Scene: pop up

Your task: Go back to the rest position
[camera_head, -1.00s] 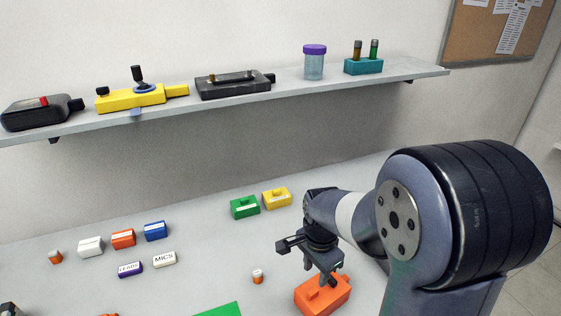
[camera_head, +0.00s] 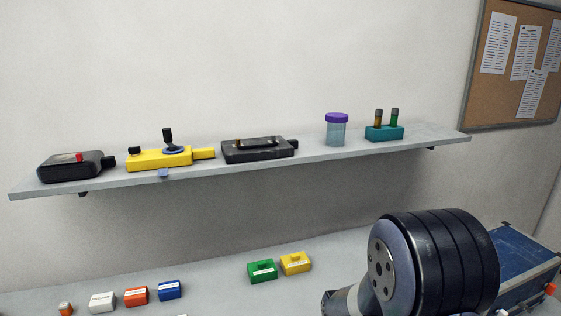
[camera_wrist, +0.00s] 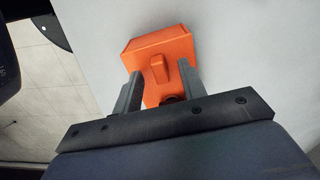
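My gripper (camera_wrist: 161,70) shows only in the wrist view; in the head view it is below the bottom edge of the picture. Its two grey fingers are spread apart. An orange block (camera_wrist: 178,44) with a raised tab on top lies beyond and between the fingers. The fingers stand clear of the narrow tab on both sides. I cannot tell how far the tips are above the block. My arm shows at the lower right of the head view.
Green (camera_head: 262,271) and yellow (camera_head: 296,263) blocks stand on the table left of my arm. White (camera_head: 102,303), orange (camera_head: 136,296) and blue (camera_head: 170,290) blocks stand further left. A wall shelf (camera_head: 310,154) holds several devices. A blue case (camera_head: 522,262) is right of my arm.

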